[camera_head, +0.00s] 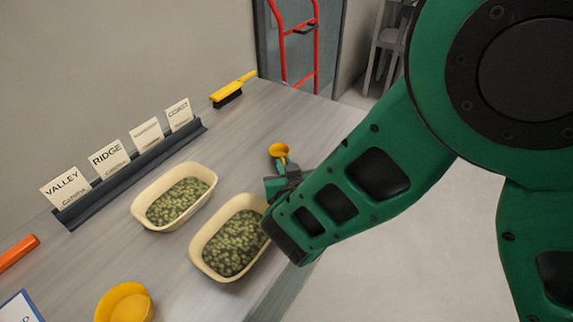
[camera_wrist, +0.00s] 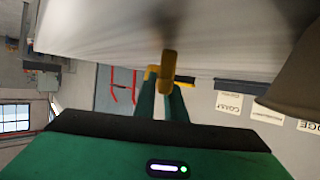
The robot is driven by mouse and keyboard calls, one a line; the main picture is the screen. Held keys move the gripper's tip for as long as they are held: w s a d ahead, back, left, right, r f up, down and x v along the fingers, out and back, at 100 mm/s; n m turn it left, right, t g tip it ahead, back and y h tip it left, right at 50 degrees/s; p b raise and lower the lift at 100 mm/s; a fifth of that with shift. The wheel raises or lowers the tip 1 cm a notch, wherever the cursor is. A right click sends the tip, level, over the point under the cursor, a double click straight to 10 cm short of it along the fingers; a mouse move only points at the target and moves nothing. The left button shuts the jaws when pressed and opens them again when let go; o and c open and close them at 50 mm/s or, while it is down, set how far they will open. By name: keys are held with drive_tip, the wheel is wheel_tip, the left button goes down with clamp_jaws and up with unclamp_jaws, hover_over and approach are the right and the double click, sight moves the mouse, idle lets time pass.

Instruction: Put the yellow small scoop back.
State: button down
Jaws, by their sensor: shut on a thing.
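The small yellow scoop (camera_head: 279,151) is held by my gripper (camera_head: 281,174) above the far right part of the table, past the nearer tub of green pieces. In the wrist view the scoop (camera_wrist: 168,66) shows at the tips of my two green fingers (camera_wrist: 166,92), which are closed around it. The scoop's handle is mostly hidden by the fingers. A larger yellow bowl or scoop (camera_head: 124,303) sits at the front of the table in the head view.
Two cream tubs (camera_head: 137,208) (camera_head: 196,257) with green pieces stand mid-table. A dark rail with label cards (camera_head: 108,158) runs along the wall. A yellow-handled brush (camera_head: 231,92) lies at the back; an orange object (camera_head: 16,252) lies at left. The table's right edge is under my arm.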

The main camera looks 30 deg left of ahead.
drive_tip(key=shift+f, duration=0.55)
drive_tip(key=c, duration=1.7)
unclamp_jaws()
drive_tip(key=shift+c, duration=0.2)
